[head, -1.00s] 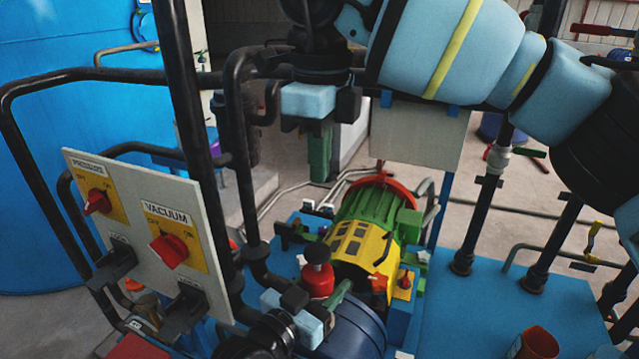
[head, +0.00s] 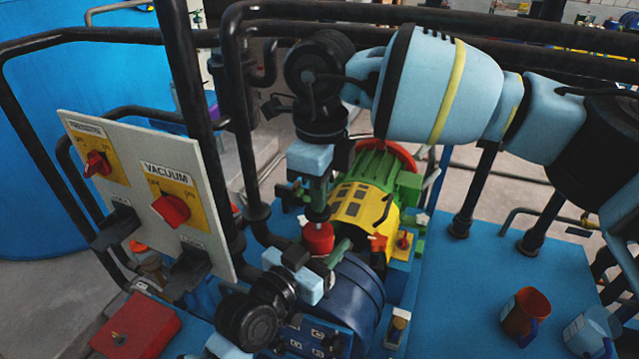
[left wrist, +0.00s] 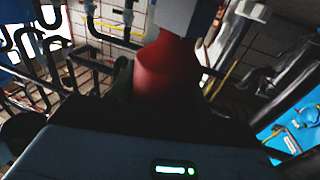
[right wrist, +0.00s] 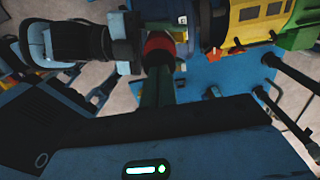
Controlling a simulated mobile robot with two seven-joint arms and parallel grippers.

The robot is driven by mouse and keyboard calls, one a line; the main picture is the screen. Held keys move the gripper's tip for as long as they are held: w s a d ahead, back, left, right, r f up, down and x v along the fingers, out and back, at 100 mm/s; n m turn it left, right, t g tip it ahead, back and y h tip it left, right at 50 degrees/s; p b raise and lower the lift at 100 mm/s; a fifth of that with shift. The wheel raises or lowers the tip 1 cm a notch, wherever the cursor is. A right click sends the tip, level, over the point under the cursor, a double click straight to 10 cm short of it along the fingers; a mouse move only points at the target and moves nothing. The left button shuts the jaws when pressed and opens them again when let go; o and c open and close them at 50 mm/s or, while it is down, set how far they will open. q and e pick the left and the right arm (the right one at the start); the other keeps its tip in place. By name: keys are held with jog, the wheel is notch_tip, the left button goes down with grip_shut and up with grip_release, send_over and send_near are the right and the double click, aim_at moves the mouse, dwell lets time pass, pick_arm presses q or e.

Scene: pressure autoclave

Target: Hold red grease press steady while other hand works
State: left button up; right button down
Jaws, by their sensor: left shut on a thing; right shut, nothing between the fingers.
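The red grease press (head: 318,238) stands upright near the middle of the head view, in front of the yellow and green motor (head: 365,205). My left gripper (head: 318,262) is shut on the red press from the lower left. The press also fills the middle of the left wrist view (left wrist: 165,72) and shows at the top of the right wrist view (right wrist: 157,42). My right gripper (head: 318,212) points down just above the press, shut and empty. Its green fingers (right wrist: 163,90) reach towards the press in the right wrist view. Whether they touch its top I cannot tell.
A panel (head: 150,190) with red pressure and vacuum knobs stands at the left, beside black pipes. A dark blue cylinder (head: 350,295) lies close to my left gripper.

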jog(key=shift+f, duration=1.4)
notch_tip(320, 180, up, 15)
jog(key=shift+f, duration=0.2)
jog(key=shift+d, duration=0.1)
dwell(0.8)
pick_arm(q)
jog(key=o, duration=1.4)
